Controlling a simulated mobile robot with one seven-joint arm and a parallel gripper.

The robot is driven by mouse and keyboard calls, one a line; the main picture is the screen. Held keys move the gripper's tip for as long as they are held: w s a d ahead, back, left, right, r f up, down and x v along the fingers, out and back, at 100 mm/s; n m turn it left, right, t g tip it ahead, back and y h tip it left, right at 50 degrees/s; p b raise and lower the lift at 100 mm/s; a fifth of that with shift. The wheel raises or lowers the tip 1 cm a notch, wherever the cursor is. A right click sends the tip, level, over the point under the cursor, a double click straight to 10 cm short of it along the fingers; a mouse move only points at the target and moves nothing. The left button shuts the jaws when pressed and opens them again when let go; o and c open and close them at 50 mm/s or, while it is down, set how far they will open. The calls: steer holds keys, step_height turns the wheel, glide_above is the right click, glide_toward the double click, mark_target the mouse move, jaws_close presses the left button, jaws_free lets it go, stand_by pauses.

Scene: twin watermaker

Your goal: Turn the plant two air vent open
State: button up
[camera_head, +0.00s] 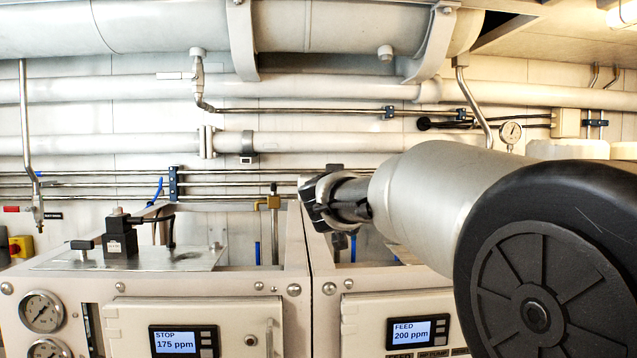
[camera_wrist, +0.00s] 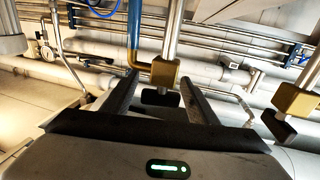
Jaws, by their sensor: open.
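A brass valve (camera_wrist: 165,72) with a dark handle (camera_wrist: 158,97) sits on a vertical pipe in the wrist view; I take it for the plant two air vent, though no label is readable. My gripper (camera_wrist: 157,78) is open, with one finger on each side of this valve and handle. I cannot tell whether either finger touches the handle. In the head view my gripper (camera_head: 318,200) is above the right cabinet and hides this valve. A second, similar brass valve (camera_head: 273,202) stands on the left cabinet's side; it shows at the right of the wrist view (camera_wrist: 297,98).
The right cabinet's display (camera_head: 416,331) reads FEED 200 ppm; the left cabinet's display (camera_head: 183,341) reads STOP 175 ppm. Thin horizontal pipes (camera_head: 100,184) run along the wall behind. A blue pipe (camera_wrist: 133,30) runs close beside the valve between my fingers.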

steer(key=c, duration=1.1)
steer(key=shift+o, duration=0.2)
steer(key=shift+a+n+y+b, duration=0.25)
steer(key=shift+n+y+b, duration=0.4)
steer(key=shift+y+b, duration=0.4)
steer(key=shift+a+n+y+b, duration=0.2)
steer(key=shift+n+y+b, duration=0.45)
steer(key=shift+y+b, duration=0.35)
steer(key=o, duration=1.1)
steer(key=shift+c, duration=0.2)
steer(key=s+p, duration=0.1)
steer(key=s, duration=1.6)
steer(key=shift+s+d, duration=0.25)
